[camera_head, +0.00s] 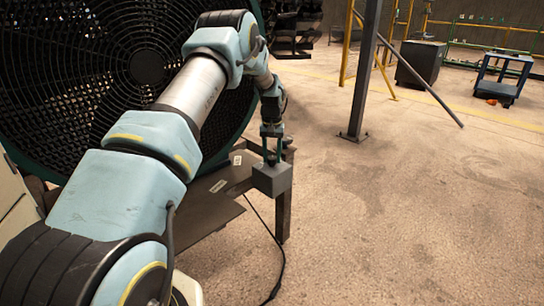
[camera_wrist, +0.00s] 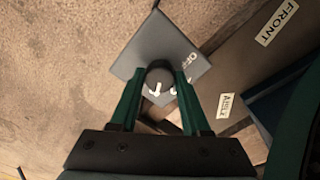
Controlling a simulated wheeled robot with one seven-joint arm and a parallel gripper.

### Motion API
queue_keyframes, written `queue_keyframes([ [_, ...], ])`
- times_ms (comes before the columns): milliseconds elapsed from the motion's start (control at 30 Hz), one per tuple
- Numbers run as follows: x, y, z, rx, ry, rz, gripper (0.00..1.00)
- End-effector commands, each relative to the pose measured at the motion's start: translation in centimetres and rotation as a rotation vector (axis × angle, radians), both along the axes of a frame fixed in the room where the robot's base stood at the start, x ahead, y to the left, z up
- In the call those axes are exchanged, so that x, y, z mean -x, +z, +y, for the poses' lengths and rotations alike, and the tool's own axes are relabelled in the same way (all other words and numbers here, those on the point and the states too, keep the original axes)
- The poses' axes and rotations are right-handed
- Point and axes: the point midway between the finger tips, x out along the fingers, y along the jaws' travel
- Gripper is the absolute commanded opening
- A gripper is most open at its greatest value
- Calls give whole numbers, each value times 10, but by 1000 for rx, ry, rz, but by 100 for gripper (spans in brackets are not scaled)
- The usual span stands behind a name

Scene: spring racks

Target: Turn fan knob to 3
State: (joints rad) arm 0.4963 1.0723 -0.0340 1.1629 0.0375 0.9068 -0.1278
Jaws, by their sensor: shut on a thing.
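The fan (camera_head: 146,66) is large, dark and round, with a wire grille, at the left of the head view. Its grey control box (camera_head: 272,180) sits at the frame's front corner. In the wrist view the box's face (camera_wrist: 170,48) carries the marking OFF and other white marks, partly covered. The round dark knob (camera_wrist: 160,74) is on that face, between my fingertips. My gripper (camera_wrist: 160,88) has green fingers, one on each side of the knob, shut on it. In the head view my gripper (camera_head: 272,152) points down onto the box. Most dial numbers are hidden or too small to read.
A metal plate (camera_head: 205,205) with labels lies beside the box, above a post (camera_head: 284,215). A cable (camera_head: 276,262) hangs to the concrete floor. A dark post (camera_head: 362,70) stands further back, with a blue cart (camera_head: 500,78) at the far right. The floor at right is clear.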

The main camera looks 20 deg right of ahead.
Motion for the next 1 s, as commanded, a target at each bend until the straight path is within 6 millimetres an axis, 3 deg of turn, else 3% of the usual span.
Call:
queue_keyframes([
  [267,-1,0,0,0,-1,-2,0],
  [300,-1,0,0,-1,-1,-1,51],
  [533,0,0,0,-1,0,-1,77],
  [833,0,3,0,0,0,-1,77],
  [1000,-1,25,-1,2,0,-4,77],
])
